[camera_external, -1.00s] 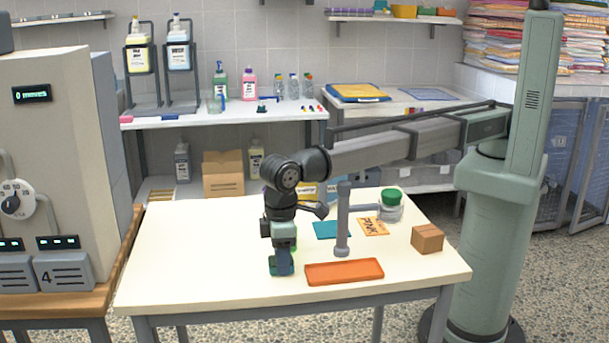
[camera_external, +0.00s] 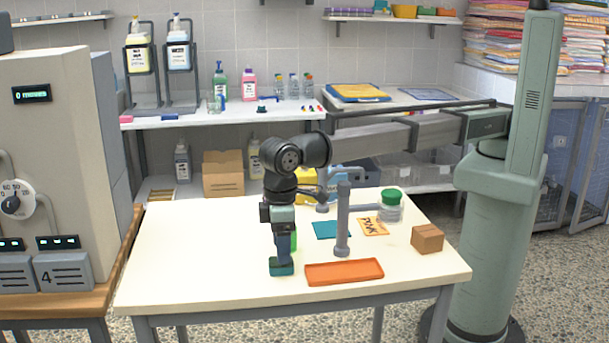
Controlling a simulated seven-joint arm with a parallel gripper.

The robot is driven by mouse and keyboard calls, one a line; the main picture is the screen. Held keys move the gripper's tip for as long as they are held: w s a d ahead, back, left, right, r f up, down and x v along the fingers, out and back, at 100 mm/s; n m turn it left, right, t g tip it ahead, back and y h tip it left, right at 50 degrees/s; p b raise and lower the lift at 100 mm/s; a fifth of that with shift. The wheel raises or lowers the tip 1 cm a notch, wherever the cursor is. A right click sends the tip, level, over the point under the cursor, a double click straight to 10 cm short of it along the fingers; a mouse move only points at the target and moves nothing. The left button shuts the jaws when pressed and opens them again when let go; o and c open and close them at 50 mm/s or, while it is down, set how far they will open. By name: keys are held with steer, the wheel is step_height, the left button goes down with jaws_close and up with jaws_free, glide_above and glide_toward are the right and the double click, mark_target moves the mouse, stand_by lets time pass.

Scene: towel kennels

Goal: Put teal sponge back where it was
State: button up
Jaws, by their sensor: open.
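The teal sponge (camera_external: 282,268) is a small dark teal block on the white table, left of the orange tray (camera_external: 345,272). My gripper (camera_external: 283,250) is open and points down directly above the sponge. Its fingers reach close to the sponge's top; I cannot tell whether they still touch it. A flat teal patch (camera_external: 325,230) lies on the table to the right, behind the grey post (camera_external: 343,220). A green thing (camera_external: 294,240) shows partly behind my gripper and is mostly hidden.
An orange card with writing (camera_external: 374,227), a green-lidded jar (camera_external: 391,208) and a small cardboard box (camera_external: 427,239) sit on the right of the table (camera_external: 190,250). The left of the table is clear. A beige machine (camera_external: 60,160) stands at far left.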

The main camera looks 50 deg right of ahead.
step_height(320, 180, up, 8)
steer(key=shift+r, duration=0.2)
stand_by(0.3)
